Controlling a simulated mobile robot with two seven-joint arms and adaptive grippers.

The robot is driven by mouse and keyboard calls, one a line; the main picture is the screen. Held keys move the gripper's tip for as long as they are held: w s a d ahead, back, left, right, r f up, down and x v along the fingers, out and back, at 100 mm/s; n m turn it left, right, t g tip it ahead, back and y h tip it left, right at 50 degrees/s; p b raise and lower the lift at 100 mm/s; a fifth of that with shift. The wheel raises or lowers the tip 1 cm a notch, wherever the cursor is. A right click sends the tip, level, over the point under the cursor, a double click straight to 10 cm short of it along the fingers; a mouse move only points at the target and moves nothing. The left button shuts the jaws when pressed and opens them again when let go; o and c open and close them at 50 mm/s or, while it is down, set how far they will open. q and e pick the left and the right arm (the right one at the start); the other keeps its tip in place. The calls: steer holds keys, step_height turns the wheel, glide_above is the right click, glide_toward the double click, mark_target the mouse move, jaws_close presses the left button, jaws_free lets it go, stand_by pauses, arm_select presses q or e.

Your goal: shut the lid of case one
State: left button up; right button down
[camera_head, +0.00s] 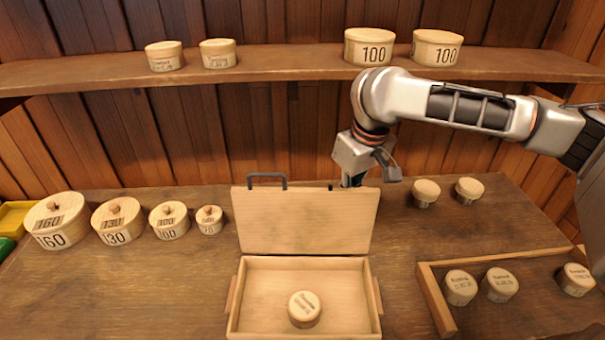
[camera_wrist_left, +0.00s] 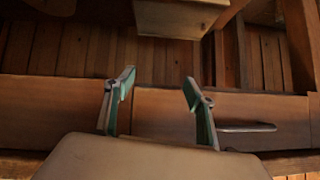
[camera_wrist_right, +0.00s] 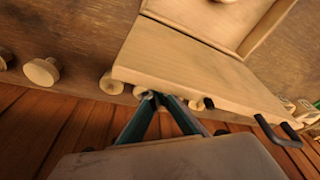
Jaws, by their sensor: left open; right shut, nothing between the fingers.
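The wooden case (camera_head: 233,308) stands open on the bench in the head view. One round labelled spool (camera_head: 304,309) lies inside it. Its lid (camera_head: 305,222) stands raised at the back edge, with a dark handle (camera_head: 267,178) on its upper edge. My right gripper (camera_head: 352,182) is behind the lid near its top right corner, its tips partly hidden. In the right wrist view the shut, empty fingers (camera_wrist_right: 152,98) are close to the lid (camera_wrist_right: 190,72); I cannot tell if they touch. My left gripper (camera_wrist_left: 158,78) shows only in its wrist view, open and empty.
Several lidded round boxes (camera_head: 117,222) stand left of the case. Two small spools (camera_head: 426,192) stand right of the lid. A wooden tray (camera_head: 437,303) with spools lies at the right. A shelf (camera_head: 280,61) runs above. A drawer handle (camera_wrist_left: 246,128) shows in the left wrist view.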

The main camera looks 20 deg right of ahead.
mark_target(346, 219)
steer(key=s, duration=0.1)
steer(key=s+a, duration=0.1)
steer(key=s, duration=0.2)
steer(key=shift+s+a+f, duration=0.2)
steer(key=shift+s+f, duration=0.1)
steer(key=shift+s, duration=0.05)
stand_by(0.7)
steer(key=shift+w+r, duration=0.1)
steer(key=shift+r, duration=0.15)
stand_by(0.5)
steer(key=shift+r, duration=0.25)
steer(key=shift+w+v, duration=0.25)
steer(key=shift+v, duration=0.95)
steer(key=shift+w+v, duration=0.25)
steer(key=shift+v, duration=0.95)
steer(key=shift+w+v, duration=0.25)
steer(key=shift+v, duration=0.95)
steer(key=shift+a+r, duration=0.2)
steer(key=shift+a, duration=0.05)
